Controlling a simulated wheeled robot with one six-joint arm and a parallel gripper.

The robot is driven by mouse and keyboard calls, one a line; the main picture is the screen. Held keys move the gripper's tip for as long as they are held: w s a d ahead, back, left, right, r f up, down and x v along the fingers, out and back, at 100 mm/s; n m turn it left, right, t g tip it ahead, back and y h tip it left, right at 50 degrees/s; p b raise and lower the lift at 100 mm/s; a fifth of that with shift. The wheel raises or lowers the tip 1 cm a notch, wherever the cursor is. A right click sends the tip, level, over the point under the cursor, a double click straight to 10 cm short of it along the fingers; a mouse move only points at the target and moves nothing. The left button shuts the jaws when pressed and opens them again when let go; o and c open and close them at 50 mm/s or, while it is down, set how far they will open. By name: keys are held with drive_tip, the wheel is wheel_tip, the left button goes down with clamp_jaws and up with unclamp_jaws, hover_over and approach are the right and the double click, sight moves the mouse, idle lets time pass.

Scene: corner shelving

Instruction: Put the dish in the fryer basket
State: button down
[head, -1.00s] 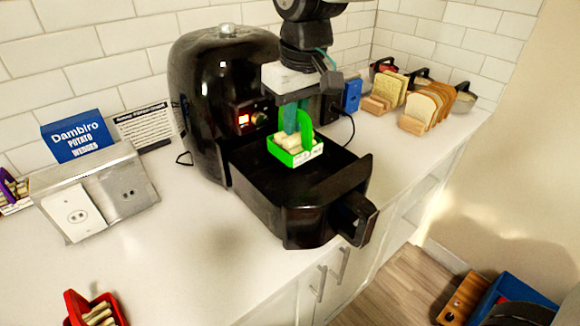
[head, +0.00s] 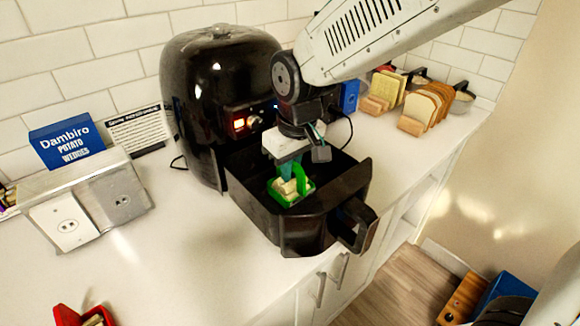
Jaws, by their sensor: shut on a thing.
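The dish is a small green tray (head: 283,199) holding several pale wedges, with a raised green handle. My gripper (head: 291,172) points down and is shut on the dish, seemingly at its handle. The dish is within the outline of the black fryer basket (head: 310,228), inside its walls; I cannot tell whether it touches the basket floor. The basket is a drawer pulled out of the black air fryer (head: 205,100), with its handle (head: 356,225) facing front right.
A blue potato wedges box (head: 67,141) and a grey outlet unit (head: 95,200) stand at the left. A red dish (head: 68,316) is at the front left. Bread in wooden racks (head: 424,108) stands at the back right. The counter left of the basket is clear.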

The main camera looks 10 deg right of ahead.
drive_tip(key=c, duration=2)
unclamp_jaws()
drive_tip(key=shift+f, duration=0.15)
drive_tip(key=o, duration=0.4)
drive_tip(key=shift+o, duration=0.2)
drive_tip(key=r, duration=0.4)
drive_tip(key=s+r, duration=0.1)
drive_tip(key=r, duration=0.3)
drive_tip(key=d+r, duration=0.1)
drive_tip(key=r, duration=0.3)
drive_tip(key=shift+s+r, duration=0.15)
drive_tip(key=shift+s, duration=0.1)
drive_tip(key=s+d+f+m, duration=0.1)
drive_tip(key=s+d+m, duration=0.2)
drive_tip(key=s+d, duration=0.6)
drive_tip(key=s+d+f+m, duration=0.2)
drive_tip(key=s+d+m, duration=0.1)
drive_tip(key=s+d, duration=0.6)
drive_tip(key=shift+s+d+f+m+h, duration=0.3)
drive_tip(key=shift+s+d+m+h, duration=0.1)
drive_tip(key=shift+d, duration=0.8)
